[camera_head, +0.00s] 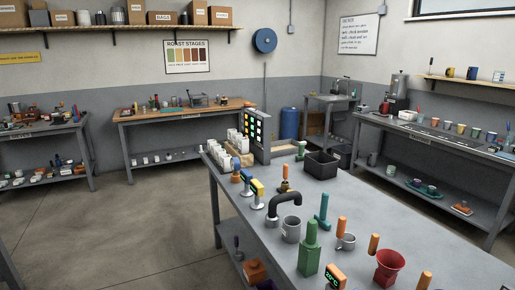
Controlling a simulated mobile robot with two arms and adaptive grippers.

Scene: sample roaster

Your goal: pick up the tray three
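Neither of my grippers is in view. I cannot make out any label that marks a tray as tray three. A teal tray-like piece (424,189) with small items on it lies on the lower shelf of the right-hand table. A small light piece with an orange item (461,208) lies further right on that shelf. A black open bin (321,165) stands on the near table; its inside is mostly hidden.
The near grey table (350,206) carries a green bottle-like object (310,250), a grey mug (291,229), a red funnel (388,266) and a lit panel (256,130). More tables line the walls. Open floor (130,225) lies left of the near table.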

